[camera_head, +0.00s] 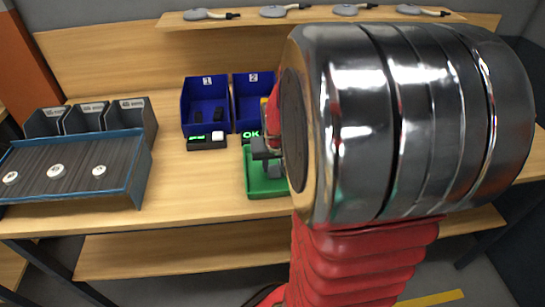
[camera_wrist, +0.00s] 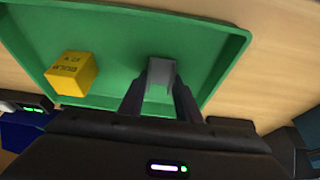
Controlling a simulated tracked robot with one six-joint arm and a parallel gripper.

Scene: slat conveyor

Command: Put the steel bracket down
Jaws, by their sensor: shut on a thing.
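The grey steel bracket (camera_wrist: 161,72) is between the two dark fingers of my gripper (camera_wrist: 160,92) in the wrist view. My gripper is shut on it, over the green tray (camera_wrist: 115,28). I cannot tell whether the bracket touches the tray floor. A yellow block (camera_wrist: 72,74) with dark lettering lies in the tray, left of the bracket and apart from it. In the head view the green tray (camera_head: 266,187) shows on the bench, partly hidden by my arm. My gripper (camera_head: 262,150) shows there only in part, at the tray.
Two blue bins (camera_head: 206,103), numbered 1 and 2, stand behind the tray, with small display boxes (camera_head: 206,142) in front. A slat conveyor (camera_head: 75,165) with white discs and dark bins (camera_head: 84,117) is at left. Bare bench (camera_head: 195,185) lies between conveyor and tray.

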